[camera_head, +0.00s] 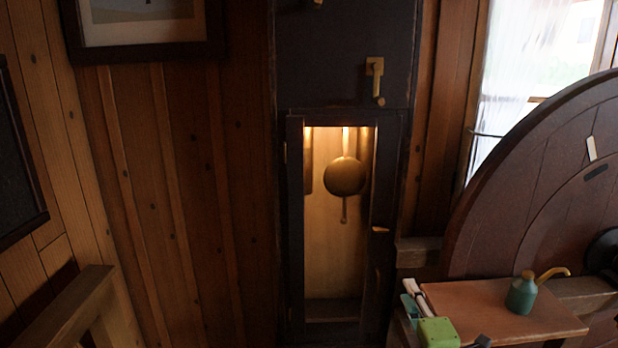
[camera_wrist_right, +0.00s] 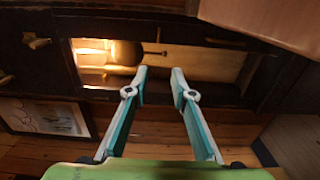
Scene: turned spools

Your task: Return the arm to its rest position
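My right gripper (camera_head: 411,293) is low at the right of the head view, beside the left end of a small wooden shelf. Its green body and its teal and white fingers show there. In the right wrist view my right gripper (camera_wrist_right: 159,74) has its two fingers spread apart with nothing between them. It is open and empty. Whether it touches the shelf I cannot tell. My left gripper and left arm are not in view.
A tall dark clock case (camera_head: 292,220) with a lit window and a round pendulum (camera_head: 344,176) stands in the middle. The shelf (camera_head: 480,305) holds a teal oil can (camera_head: 521,295). A large wooden wheel (camera_head: 530,190) stands behind it. A wooden frame (camera_head: 70,305) is at lower left.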

